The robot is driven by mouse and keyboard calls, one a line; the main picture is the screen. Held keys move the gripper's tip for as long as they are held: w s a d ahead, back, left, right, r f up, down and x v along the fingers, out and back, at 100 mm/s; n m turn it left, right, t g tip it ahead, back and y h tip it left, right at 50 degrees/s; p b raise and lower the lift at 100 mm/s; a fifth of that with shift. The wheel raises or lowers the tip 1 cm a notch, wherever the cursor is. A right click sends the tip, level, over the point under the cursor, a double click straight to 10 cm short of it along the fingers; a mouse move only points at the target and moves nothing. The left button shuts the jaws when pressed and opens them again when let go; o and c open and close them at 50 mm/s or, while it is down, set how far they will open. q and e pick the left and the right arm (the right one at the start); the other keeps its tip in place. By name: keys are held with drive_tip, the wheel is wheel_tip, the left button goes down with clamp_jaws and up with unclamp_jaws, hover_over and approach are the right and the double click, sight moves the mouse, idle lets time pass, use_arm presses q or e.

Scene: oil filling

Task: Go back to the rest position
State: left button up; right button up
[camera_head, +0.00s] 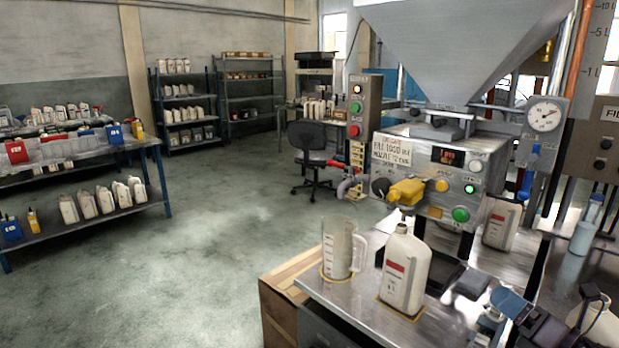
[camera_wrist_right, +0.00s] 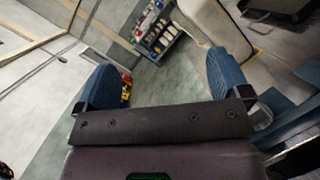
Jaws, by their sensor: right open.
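My right gripper (camera_head: 512,308) is at the lower right of the head view, over the right part of the metal bench. In the right wrist view its two blue finger pads (camera_wrist_right: 165,82) stand wide apart with nothing between them. A white oil bottle (camera_head: 405,270) stands upright on the bench, left of the gripper and apart from it. A clear measuring jug (camera_head: 340,250) stands upright to the left of that bottle. My left gripper is not in view.
The filling machine (camera_head: 440,170) with its yellow nozzle (camera_head: 405,191) stands behind the bottle. More bottles are at the right, one white (camera_head: 502,224) and one pale blue (camera_head: 586,232). Shelves (camera_head: 75,140) and a chair (camera_head: 308,140) stand farther off, with open floor at the left.

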drive_tip(key=s+a+f+m+g+h, duration=0.1)
drive_tip(key=s+f+m+h, duration=0.3)
drive_tip(key=f+m, duration=0.6)
drive_tip(key=s+a+f+m+g+h, duration=0.1)
drive_tip(key=s+f+m+h, duration=0.35)
drive_tip(key=m, duration=0.95)
drive_tip(key=s+a+f+m+g, duration=0.4)
drive_tip(key=s+a+f+m, duration=0.4)
drive_tip(key=s+f, duration=0.5)
drive_tip(key=shift+s+a+f, duration=0.2)
drive_tip(key=shift+a+f, duration=0.35)
drive_tip(key=shift+a, duration=0.2)
